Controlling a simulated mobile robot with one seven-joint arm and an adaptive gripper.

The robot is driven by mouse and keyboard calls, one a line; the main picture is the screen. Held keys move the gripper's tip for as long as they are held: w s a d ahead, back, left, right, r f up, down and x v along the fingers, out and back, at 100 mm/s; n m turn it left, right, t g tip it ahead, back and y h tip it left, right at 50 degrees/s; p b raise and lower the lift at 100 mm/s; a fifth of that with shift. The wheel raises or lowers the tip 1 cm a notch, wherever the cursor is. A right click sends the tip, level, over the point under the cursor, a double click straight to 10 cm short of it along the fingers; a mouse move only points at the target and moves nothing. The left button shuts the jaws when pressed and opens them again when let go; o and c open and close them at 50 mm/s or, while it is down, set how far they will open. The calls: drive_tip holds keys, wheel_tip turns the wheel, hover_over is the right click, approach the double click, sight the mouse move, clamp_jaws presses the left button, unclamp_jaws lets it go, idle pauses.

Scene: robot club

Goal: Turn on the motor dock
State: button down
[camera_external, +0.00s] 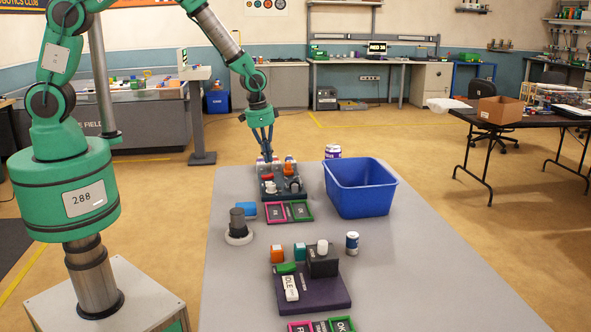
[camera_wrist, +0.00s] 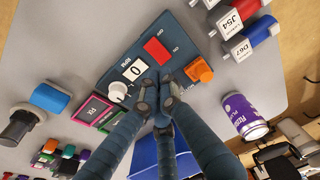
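In the wrist view a dark blue panel (camera_wrist: 128,78) carries a red switch block (camera_wrist: 157,51) with ON and OFF marks beside it, a white "0" label (camera_wrist: 134,70) and a white knob (camera_wrist: 118,91). It is likely the motor dock, but I cannot read its name clearly. It also shows on the table in the external view (camera_external: 268,197). My gripper (camera_wrist: 158,90) has its fingertips close together, empty, above the panel's lower edge, below the red switch in the picture. The external view shows my gripper (camera_external: 267,157) pointing down at the panel's far side. Contact is unclear.
An orange block (camera_wrist: 199,70) is right of the switch. Labelled blocks (camera_wrist: 237,22) and a purple can (camera_wrist: 245,116) are nearby. A blue bin (camera_external: 360,190) stands right of the panel. A purple-based device (camera_external: 335,295) marked IDLE is nearer. The table's right front is clear.

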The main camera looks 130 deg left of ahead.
sight(272, 175)
drive_tip(key=shift+w+a+f+b, duration=0.15)
drive_tip(key=shift+f+b, duration=0.05)
drive_tip(key=shift+f, duration=1.05)
drive_tip(key=shift+w+a+f+b, duration=0.15)
drive_tip(key=shift+f+b, duration=0.05)
drive_tip(key=shift+f, duration=1.05)
drive_tip(key=shift+f+p, duration=0.15)
drive_tip(key=shift+p, duration=0.15)
